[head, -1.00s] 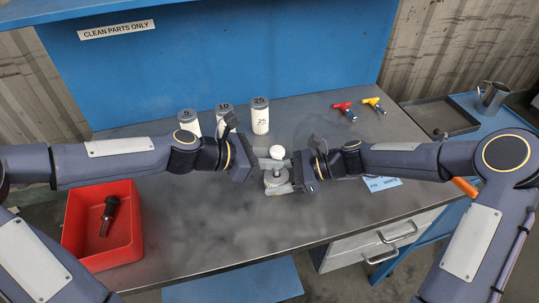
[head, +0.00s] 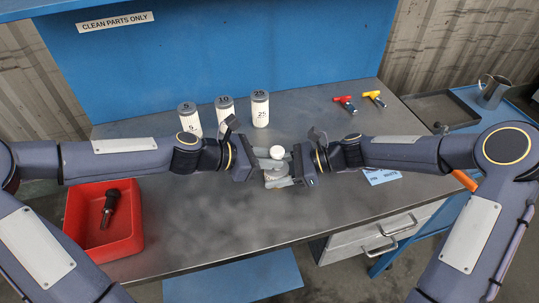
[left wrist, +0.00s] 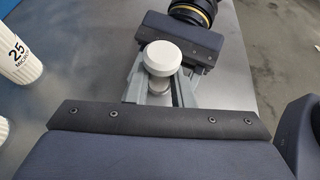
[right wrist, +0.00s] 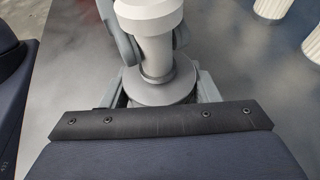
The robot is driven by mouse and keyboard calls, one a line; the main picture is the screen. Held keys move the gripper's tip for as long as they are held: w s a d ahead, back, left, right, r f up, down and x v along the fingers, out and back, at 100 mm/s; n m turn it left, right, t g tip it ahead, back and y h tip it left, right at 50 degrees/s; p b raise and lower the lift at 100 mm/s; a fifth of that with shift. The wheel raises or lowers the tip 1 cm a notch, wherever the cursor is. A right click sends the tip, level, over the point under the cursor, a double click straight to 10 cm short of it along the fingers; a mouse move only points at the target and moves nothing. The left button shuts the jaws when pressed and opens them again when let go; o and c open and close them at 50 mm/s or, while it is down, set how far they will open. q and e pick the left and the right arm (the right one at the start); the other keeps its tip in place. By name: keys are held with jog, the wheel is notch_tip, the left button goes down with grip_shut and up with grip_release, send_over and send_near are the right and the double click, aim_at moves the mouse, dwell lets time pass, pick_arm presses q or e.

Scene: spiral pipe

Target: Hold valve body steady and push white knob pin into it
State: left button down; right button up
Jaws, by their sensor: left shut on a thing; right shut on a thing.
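The white knob pin (head: 277,152) stands upright between my grippers in the head view. It also shows in the left wrist view (left wrist: 162,57) and the right wrist view (right wrist: 148,14). My left gripper (head: 267,163) is shut around the pin's pale stem, just below the knob. The grey valve body (right wrist: 162,88) sits directly under the stem. My right gripper (head: 280,182) is shut on the valve body, lower than the left one. The pin is in line with the body, but the fingers hide much of the joint, so its depth is unclear.
Several labelled white containers (head: 260,112) stand at the back. Red (head: 345,104) and yellow (head: 374,98) handled parts lie at the back right. A red bin (head: 128,232) with a black part (head: 109,208) stands left. A blue card (head: 382,176) lies right. The front table area is clear.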

pick_arm(q)
jog(key=shift+f, duration=0.2)
jog(key=c, duration=1.2)
grip_release()
jog(key=v, duration=1.2)
pick_arm(e)
jog(key=o, duration=1.4)
